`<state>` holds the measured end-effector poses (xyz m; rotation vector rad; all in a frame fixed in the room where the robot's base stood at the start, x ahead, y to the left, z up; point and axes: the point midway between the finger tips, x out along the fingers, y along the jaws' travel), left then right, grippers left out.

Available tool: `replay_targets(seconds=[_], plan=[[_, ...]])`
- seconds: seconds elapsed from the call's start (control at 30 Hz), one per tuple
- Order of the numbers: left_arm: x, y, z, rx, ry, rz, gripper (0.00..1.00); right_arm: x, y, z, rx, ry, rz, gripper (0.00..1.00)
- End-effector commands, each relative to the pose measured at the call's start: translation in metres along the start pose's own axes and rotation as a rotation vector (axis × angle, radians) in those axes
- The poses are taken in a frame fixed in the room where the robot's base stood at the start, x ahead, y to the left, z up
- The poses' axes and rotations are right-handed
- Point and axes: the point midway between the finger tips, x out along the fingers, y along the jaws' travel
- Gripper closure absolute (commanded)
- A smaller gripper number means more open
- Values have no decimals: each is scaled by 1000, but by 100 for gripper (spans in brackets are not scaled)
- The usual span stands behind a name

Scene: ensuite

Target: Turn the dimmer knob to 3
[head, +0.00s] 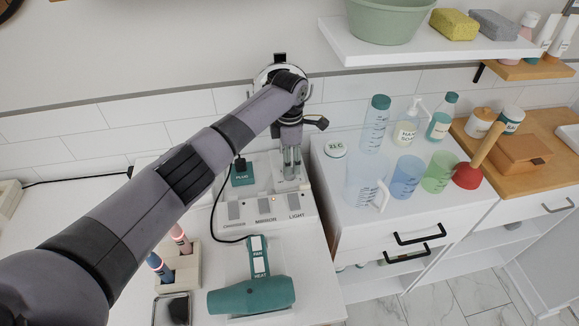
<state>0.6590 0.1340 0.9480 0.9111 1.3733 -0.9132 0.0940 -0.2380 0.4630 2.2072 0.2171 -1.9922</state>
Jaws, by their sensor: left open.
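A white control panel (262,221) stands on the counter. Labels reading like charger, mirror and light run along its front, with grey switches above them and a small orange light. My left gripper (291,172) points down over the back right part of the panel, its fingers open and a little apart. The dimmer knob cannot be made out; the fingers cover the part of the panel under them. Whether the fingers touch anything there I cannot tell. The knob's scale and setting cannot be read. My right gripper is not in view.
A teal plug (243,173) with a black cord sits at the panel's back left. A teal hair dryer (252,293) lies in front. Several cups and bottles, a plunger (468,174) and a jug (361,183) stand on the cabinet to the right. A shelf (420,46) hangs above.

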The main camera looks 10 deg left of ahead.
Motion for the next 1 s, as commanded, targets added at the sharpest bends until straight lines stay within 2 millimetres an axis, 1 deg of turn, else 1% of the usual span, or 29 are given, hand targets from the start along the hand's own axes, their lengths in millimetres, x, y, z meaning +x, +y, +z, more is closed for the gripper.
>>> replay_targets(seconds=[0.03, 0.13, 0.3, 0.43, 0.67, 1.0], plan=[[10, -1, 0, -1, 2, -2, 51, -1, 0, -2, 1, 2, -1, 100], [26, -1, 1, 1, 1, -1, 51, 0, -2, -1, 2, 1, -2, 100], [42, 0, 0, 0, 1, -1, 51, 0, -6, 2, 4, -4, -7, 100], [46, 0, 1, 1, -1, 1, 51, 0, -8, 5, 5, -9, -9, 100], [46, 0, 1, 1, -1, 1, 51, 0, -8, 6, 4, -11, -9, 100], [45, 0, 1, 1, -1, 1, 74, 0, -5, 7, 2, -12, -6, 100]])
